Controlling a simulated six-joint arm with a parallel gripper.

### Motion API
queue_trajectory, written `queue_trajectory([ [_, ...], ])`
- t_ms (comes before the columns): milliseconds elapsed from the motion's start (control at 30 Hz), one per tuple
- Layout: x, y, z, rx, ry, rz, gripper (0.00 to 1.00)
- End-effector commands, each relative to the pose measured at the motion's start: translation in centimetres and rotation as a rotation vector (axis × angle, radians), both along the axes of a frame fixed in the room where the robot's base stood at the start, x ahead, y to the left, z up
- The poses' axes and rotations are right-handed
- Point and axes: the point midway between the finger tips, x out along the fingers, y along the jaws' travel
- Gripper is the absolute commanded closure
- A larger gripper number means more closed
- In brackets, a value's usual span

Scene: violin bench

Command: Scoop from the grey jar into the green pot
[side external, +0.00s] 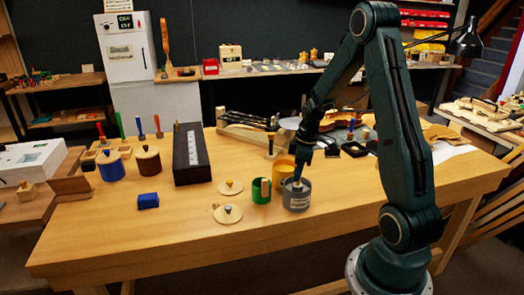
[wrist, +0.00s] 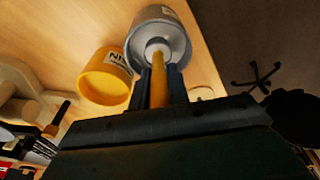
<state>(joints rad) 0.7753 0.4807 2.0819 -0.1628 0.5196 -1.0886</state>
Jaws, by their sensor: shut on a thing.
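The grey jar (side external: 297,198) stands open on the bench near the front edge, with a pale label on its side. My gripper (side external: 300,176) points down over its mouth. In the wrist view my gripper (wrist: 160,88) is shut on the orange handle of a scoop (wrist: 158,92). The scoop's pale round head (wrist: 157,48) is at the mouth of the grey jar (wrist: 168,16), seemingly inside it; any load is not clear. The green pot (side external: 261,194) stands open just left of the jar, with a pale upright piece showing at it. It is not seen in the wrist view.
A yellow pot (side external: 282,168) stands close behind the jar, also in the wrist view (wrist: 104,83). Two round lids (side external: 230,187) (side external: 228,214) lie left of the green pot. A dark box (side external: 190,155) and a blue block (side external: 148,201) are farther left. The front bench strip is clear.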

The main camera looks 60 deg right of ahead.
Motion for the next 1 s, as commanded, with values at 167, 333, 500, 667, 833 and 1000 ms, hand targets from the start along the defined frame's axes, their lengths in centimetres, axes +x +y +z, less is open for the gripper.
queue_trajectory([
  [167, 0.0, 0.0, 1.4, -0.002, -0.002, 0.0, 1.0],
  [333, 0.0, 0.0, 2.5, -0.001, -0.002, 0.0, 1.0],
  [500, 0.0, 0.0, 3.7, -0.001, -0.002, 0.0, 1.0],
  [667, 0.0, 0.0, 4.8, -0.002, -0.002, 0.0, 1.0],
  [833, 0.0, 0.0, 6.0, -0.001, -0.003, 0.0, 1.0],
  [1000, 0.0, 0.0, 7.2, -0.002, -0.002, 0.001, 1.0],
])
